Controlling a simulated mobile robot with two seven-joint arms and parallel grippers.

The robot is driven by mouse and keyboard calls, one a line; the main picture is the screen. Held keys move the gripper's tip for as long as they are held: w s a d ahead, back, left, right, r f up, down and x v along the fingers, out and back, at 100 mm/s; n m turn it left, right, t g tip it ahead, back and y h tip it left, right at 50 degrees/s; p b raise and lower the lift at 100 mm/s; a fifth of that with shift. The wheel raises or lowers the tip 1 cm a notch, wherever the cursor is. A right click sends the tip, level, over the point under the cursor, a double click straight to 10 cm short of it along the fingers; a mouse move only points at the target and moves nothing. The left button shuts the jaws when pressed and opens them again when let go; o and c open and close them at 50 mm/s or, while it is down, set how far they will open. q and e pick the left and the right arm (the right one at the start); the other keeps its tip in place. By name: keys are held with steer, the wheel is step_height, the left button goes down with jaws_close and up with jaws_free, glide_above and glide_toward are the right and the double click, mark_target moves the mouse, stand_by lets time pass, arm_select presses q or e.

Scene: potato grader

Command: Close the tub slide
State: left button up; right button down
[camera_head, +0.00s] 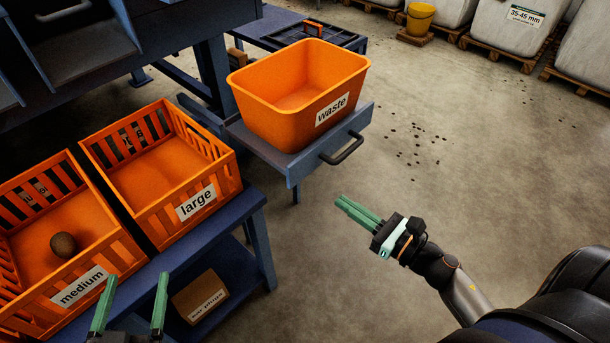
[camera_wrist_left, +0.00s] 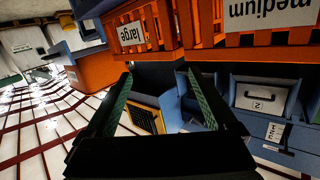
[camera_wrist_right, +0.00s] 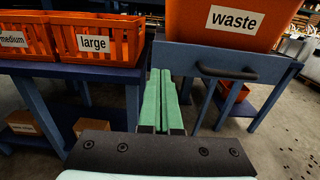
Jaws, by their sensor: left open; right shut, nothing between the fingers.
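The tub slide (camera_head: 305,162) is a blue-grey tray pulled out from the dark blue machine frame. It carries the orange waste tub (camera_head: 290,108) and has a black bar handle (camera_head: 343,150) on its front. My right gripper (camera_head: 343,202) is shut and empty, in front of the slide and apart from it. In the right wrist view its green fingertips (camera_wrist_right: 160,74) are left of the handle (camera_wrist_right: 227,74) in the picture. My left gripper (camera_head: 136,275) is open and empty, in front of the medium crate; its fingers also show in the left wrist view (camera_wrist_left: 160,88).
The orange large crate (camera_head: 212,212) and medium crate (camera_head: 118,262), with one potato (camera_head: 64,245) in the latter, stand on a blue table left of the slide. A cardboard box (camera_head: 199,297) sits on its lower shelf. The floor right of the slide is open, with dark bits scattered.

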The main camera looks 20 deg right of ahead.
glide_toward(295, 169)
steer(key=x, duration=0.5)
steer(key=shift+a+r+p, duration=0.1)
steer(key=shift+r+p, duration=0.05)
steer(key=shift+p, duration=0.25)
steer(key=shift+x, duration=0.85)
arm_select(q)
steer(key=f, duration=0.1)
steer(key=s+f+g, duration=0.1)
steer(key=f, duration=0.1)
steer(key=f+g, duration=0.1)
steer(key=f, duration=0.1)
steer(key=shift+s+n+y, duration=0.2)
steer(key=shift+n+y, duration=0.1)
steer(key=shift+s+f, duration=0.1)
steer(key=shift+f, duration=0.05)
arm_select(e)
steer(key=shift+w, duration=0.1)
